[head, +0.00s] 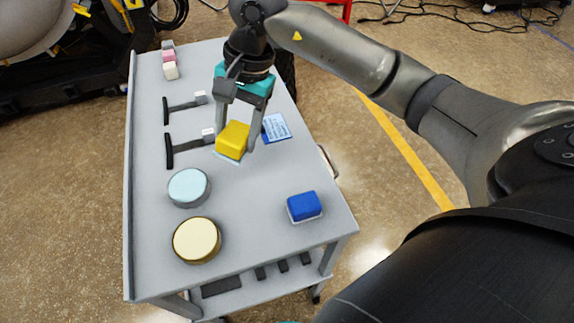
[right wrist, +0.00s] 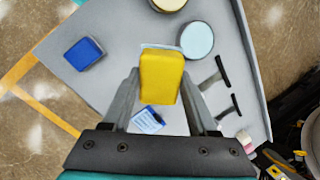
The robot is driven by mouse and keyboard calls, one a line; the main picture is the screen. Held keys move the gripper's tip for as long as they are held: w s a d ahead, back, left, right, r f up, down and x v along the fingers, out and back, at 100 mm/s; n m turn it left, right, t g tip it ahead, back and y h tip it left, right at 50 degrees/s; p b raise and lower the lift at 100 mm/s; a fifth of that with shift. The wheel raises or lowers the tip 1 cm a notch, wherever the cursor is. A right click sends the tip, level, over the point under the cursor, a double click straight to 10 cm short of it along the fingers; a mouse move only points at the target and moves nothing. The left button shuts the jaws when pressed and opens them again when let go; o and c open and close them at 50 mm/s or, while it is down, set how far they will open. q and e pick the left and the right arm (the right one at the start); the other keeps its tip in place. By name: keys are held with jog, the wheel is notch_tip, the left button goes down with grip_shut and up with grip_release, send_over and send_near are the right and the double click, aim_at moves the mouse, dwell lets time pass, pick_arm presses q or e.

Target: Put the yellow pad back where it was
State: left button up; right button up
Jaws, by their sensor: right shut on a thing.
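The yellow pad (head: 234,136) is between the two fingers of my right gripper (head: 237,148), over the middle of the grey cart top. My right gripper is shut on it. A pale edge or outline (head: 228,158) shows just below the pad; I cannot tell whether the pad touches the top. In the right wrist view the yellow pad (right wrist: 161,76) sits between the fingertips, with a pale strip at its far edge. My left gripper is not in view.
A blue pad (head: 303,206) lies at the near right of the cart (head: 262,255). A pale blue round lid (head: 188,187) and a cream one (head: 197,240) stand at left. Two black-handled tools (head: 188,145) lie behind. A blue printed card (head: 276,128) is right of the gripper.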

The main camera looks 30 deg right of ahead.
jog(key=d+r+m+h, duration=0.1)
jog(key=d+r+h, duration=0.25)
jog(key=d, duration=0.65)
jog(key=shift+g+y, duration=0.25)
jog(key=shift+g, duration=0.05)
notch_tip(320, 180, down, 14)
jog(key=shift+d+f+b, duration=0.1)
jog(key=shift+d+b, duration=0.05)
jog(key=shift+b, duration=0.35)
jog(key=shift+f+b, duration=0.3)
jog(key=shift+f, duration=2.25)
jog(key=o, duration=0.7)
jog(key=shift+f, duration=0.1)
jog(key=o, duration=0.5)
jog(key=shift+r, duration=0.2)
